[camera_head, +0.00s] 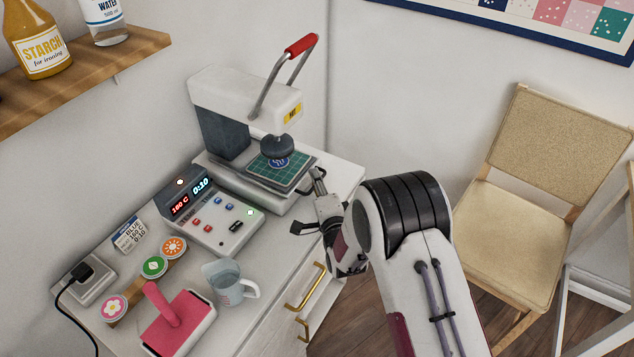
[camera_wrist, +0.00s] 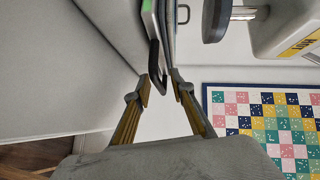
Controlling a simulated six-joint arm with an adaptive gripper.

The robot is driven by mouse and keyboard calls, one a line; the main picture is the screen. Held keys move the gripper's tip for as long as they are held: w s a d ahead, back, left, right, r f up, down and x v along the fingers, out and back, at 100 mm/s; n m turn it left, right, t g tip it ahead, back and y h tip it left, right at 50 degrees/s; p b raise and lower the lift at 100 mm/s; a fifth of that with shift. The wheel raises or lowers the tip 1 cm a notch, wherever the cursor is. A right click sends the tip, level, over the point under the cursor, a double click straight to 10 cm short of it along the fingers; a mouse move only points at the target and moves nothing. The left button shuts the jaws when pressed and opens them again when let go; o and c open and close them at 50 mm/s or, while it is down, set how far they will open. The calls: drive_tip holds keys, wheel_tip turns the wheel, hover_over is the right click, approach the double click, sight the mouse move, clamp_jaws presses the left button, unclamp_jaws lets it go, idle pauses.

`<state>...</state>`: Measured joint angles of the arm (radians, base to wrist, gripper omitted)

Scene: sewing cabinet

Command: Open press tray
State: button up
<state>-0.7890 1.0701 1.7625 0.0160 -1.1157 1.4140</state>
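The press tray (camera_head: 296,180) carries a green grid mat and a blue round patch (camera_head: 279,161), below the round dark press head (camera_head: 277,147). A dark handle (camera_wrist: 157,66) sticks out from the tray's front. My gripper (camera_head: 319,180) is at the tray's front right, by the handle. In the wrist view its two fingers (camera_wrist: 163,91) are apart, with the end of the handle between them. I see no clear contact on both sides. The tray's edge (camera_wrist: 149,18) shows at the top of the wrist view. The press's red-tipped lever (camera_head: 301,45) is raised.
A control box (camera_head: 211,215) with lit displays stands left of the press. A measuring cup (camera_head: 229,284), a pink stamp-like tool (camera_head: 172,318) and round tokens (camera_head: 154,266) lie nearer. A brass drawer handle (camera_head: 306,287) is below my gripper. A chair (camera_head: 524,223) stands at right.

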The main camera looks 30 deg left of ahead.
clamp_jaws()
drive_tip(key=d, duration=1.4)
unclamp_jaws()
drive_tip(key=shift+a, duration=0.1)
